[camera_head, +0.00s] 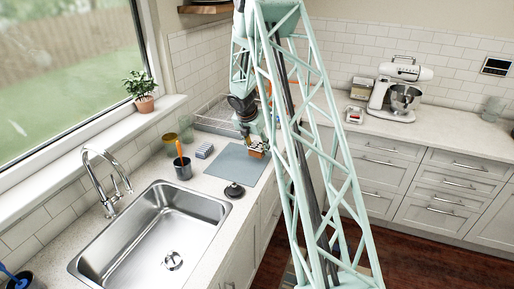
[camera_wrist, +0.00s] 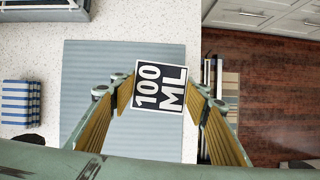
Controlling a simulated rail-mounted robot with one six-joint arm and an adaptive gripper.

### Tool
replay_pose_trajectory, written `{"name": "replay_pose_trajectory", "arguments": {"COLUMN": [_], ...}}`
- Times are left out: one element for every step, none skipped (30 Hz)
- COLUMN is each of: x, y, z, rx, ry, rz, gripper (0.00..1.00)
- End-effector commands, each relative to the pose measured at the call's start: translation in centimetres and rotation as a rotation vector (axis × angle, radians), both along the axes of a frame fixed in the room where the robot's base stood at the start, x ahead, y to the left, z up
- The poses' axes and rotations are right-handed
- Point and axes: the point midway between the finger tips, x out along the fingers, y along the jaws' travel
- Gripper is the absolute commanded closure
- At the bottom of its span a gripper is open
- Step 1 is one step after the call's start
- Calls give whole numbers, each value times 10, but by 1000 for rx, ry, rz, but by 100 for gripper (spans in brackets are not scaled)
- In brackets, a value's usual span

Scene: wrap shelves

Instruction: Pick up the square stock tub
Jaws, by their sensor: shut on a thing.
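The square stock tub (camera_wrist: 159,86) shows in the wrist view as a square top, black and white, reading "100 ML". My gripper (camera_wrist: 160,97) has its two yellow-padded fingers on either side of it and is shut on it. The tub's sides are mostly hidden from the wrist camera. In the head view my gripper (camera_head: 257,149) is over the right part of the blue-grey mat (camera_head: 232,165), near the counter's front edge. The tub is too small there to make out clearly. I cannot tell whether it touches the mat.
A striped blue-and-white block (camera_head: 204,151), a dark cup with a utensil (camera_head: 182,167) and a black round lid-like item (camera_head: 234,191) are near the mat. The sink (camera_head: 155,240) is in front, a wire rack (camera_head: 213,115) behind. The wooden floor (camera_wrist: 255,80) lies beyond the counter edge.

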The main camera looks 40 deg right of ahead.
Motion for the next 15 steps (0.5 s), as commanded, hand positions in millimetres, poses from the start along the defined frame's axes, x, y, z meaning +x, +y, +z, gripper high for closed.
{"name": "replay_pose_trajectory", "arguments": {"x": [-5,-9,-14,-18,-22,-28,-32,-37,-43,-47,-52,-57,-61,-66,-71], "y": [3,6,9,11,14,18,20,23,27,29,32,36,38,41,44], "z": [0,1,2,2,2,2,3,4,4,4,5,6,6,6,7], "rx": [0,0,0,-1,0,0,0,0,0,0,0,0,-1,0,0], "ry": [1,1,0,0,0,0,0,-1,1,0,1,0,-1,-1,0], "rz": [2,2,1,2,1,2,2,1,2,1,3,1,2,1,2], "gripper": [70,70,70,70,70,70,70,70,70,70,70,70,70,70,70]}}
